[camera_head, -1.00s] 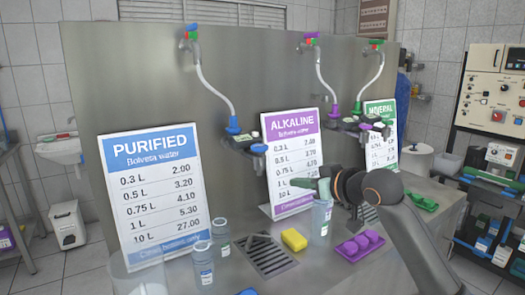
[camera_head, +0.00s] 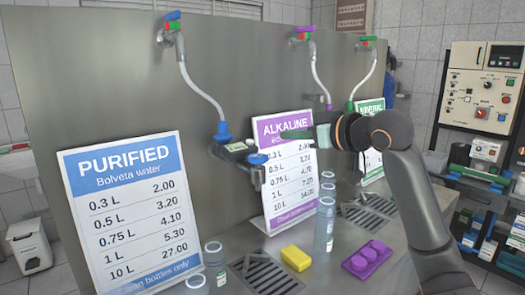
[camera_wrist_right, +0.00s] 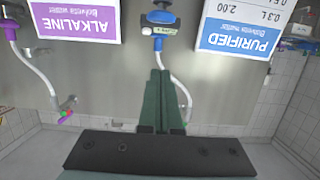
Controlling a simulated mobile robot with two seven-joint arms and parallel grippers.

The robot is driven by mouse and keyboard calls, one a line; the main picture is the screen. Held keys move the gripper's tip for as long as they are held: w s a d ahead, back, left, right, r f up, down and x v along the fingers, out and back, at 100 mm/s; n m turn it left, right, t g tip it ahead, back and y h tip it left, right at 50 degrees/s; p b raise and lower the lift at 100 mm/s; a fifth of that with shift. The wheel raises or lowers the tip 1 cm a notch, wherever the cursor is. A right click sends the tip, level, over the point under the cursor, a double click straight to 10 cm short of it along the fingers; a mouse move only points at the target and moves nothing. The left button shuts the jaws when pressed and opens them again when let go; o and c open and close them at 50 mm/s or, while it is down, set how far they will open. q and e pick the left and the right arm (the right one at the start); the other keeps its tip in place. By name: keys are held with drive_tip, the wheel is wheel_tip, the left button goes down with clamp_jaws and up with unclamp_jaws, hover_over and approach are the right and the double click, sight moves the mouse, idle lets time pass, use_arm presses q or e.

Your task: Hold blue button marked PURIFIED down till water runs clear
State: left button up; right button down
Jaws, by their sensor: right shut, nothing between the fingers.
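The blue-fitted dispenser (camera_head: 238,150) sticks out from the steel panel, right of the sign marked PURIFIED (camera_head: 128,212). A round blue part (camera_head: 257,159) is at its front end; I cannot read any marking on it. The dispenser also shows in the right wrist view (camera_wrist_right: 158,30), ahead of the fingertips. No water stream is visible. My right gripper (camera_head: 284,133) is shut and empty, pointing left in front of the ALKALINE sign, apart from the dispenser in the head view. Its green fingers also show in the right wrist view (camera_wrist_right: 160,74). My left gripper is out of view.
Bottles (camera_head: 325,225) and a yellow sponge (camera_head: 296,258) stand on the counter near the drain grate (camera_head: 266,277). The ALKALINE sign (camera_head: 282,200) stands behind. Hoses (camera_head: 203,92) hang from taps above.

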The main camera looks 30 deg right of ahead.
drive_tip(key=p, duration=0.2)
hover_over(262, 159)
drive_tip(key=s, duration=0.1)
wheel_tip(262, 159, down, 2)
drive_tip(key=shift+w+f, duration=0.15)
drive_tip(key=shift+f, duration=1)
drive_tip(key=shift+w+f, duration=0.1)
drive_tip(key=shift+f, duration=1)
drive_tip(key=shift+f, duration=0.95)
idle(3.9)
